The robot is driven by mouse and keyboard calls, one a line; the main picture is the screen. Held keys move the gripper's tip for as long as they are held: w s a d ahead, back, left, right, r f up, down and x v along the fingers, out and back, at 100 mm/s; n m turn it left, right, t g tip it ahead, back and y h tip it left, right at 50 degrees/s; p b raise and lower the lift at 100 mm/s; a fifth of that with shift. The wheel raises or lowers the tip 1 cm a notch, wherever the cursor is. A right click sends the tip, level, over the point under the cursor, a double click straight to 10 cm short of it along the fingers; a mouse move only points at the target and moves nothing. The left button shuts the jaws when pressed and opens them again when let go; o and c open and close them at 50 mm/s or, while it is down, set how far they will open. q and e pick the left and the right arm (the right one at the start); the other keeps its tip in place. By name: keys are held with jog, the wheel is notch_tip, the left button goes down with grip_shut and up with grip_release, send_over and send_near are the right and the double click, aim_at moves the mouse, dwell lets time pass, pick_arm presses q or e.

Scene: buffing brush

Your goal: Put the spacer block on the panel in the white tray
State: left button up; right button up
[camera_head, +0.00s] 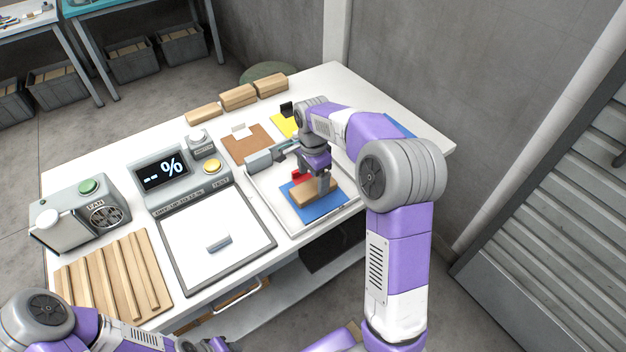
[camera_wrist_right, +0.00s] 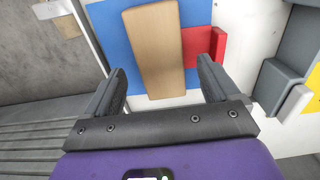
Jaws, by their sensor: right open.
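The white tray (camera_head: 262,204) stands on the right part of the bench. A flat blue panel (camera_head: 325,208) lies in it, with a light wooden block (camera_head: 308,194) on top; I take this for the spacer block. The panel (camera_wrist_right: 114,40) and block (camera_wrist_right: 153,45) also show in the right wrist view. My right gripper (camera_head: 325,186) is over the block, open; in the wrist view its fingers (camera_wrist_right: 158,88) are on either side of the block's near end, and contact cannot be told. My left gripper (camera_head: 222,345) is barely visible at the bottom edge, its jaws unclear.
A small red piece (camera_head: 298,175) sits beside the block. A grey-framed white board (camera_head: 215,270) with a small grey block (camera_head: 218,242) lies left of the tray. A percent display (camera_head: 163,170), a fan box (camera_head: 85,210) and wooden slats (camera_head: 115,275) stand further left.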

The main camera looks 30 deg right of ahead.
aim_at(313, 186)
notch_tip(313, 186, up, 9)
jog(key=p, duration=0.2)
jog(key=shift+p, duration=0.35)
jog(key=shift+r, duration=0.1)
